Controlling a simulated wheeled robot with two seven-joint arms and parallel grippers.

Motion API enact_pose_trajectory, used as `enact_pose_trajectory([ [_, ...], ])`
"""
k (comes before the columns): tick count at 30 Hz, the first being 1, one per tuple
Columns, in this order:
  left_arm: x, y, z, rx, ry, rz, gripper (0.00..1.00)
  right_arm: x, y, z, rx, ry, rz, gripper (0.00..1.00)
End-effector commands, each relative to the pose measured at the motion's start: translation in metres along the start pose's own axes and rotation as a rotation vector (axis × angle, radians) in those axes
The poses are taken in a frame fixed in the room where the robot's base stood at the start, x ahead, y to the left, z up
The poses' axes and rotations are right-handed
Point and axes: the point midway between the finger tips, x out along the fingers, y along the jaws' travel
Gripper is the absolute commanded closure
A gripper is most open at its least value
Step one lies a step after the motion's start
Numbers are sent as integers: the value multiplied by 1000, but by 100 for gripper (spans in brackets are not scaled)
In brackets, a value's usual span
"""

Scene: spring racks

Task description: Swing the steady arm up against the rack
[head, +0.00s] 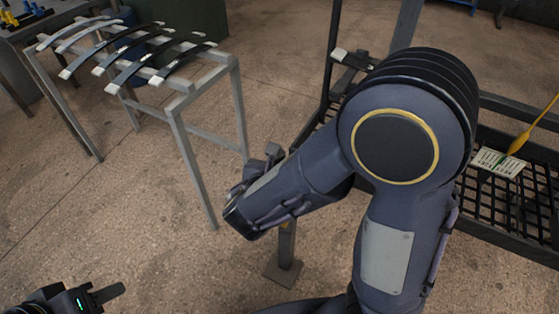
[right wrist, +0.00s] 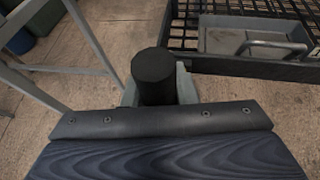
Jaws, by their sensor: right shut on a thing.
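The rack (head: 482,222) is a dark frame with a mesh shelf at the right of the head view. A black round grip (right wrist: 153,75) stands in the middle of the right wrist view; I take it to be the steady arm's grip. My right gripper (right wrist: 158,90) is shut on it, a grey finger showing on each side. In the head view my right arm hides most of the steady arm. My left gripper (head: 106,294) is low at the left, away from the rack; one finger shows, and I cannot tell its opening.
A grey stand (head: 183,103) with several curved leaf springs (head: 133,70) is at the upper left. A yellow-handled tool (head: 520,141) and a printed card (head: 498,162) are at the rack. A post's foot plate (head: 283,274) is on the floor.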

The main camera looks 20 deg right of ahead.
Motion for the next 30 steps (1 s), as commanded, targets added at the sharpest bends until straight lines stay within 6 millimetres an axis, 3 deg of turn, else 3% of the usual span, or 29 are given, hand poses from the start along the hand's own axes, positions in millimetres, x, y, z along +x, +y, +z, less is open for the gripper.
enact_pose_trajectory([
  [1, 0, 0, 0, 0, 0, 0, 64, 1, -6, -2, -1, 5, -16, 100],
  [2, 0, 0, 0, 0, 0, 0, 64, 1, -6, -2, -1, 5, -16, 72],
  [6, 0, 0, 0, 0, 0, 0, 64, 1, -5, -2, -1, 5, -14, 54],
  [17, -2, 1, -1, 0, 0, 0, 64, -6, -2, 0, -1, 3, -8, 53],
  [30, -15, 7, -7, 0, 0, 0, 64, -72, -2, 0, -1, 4, -8, 53],
])
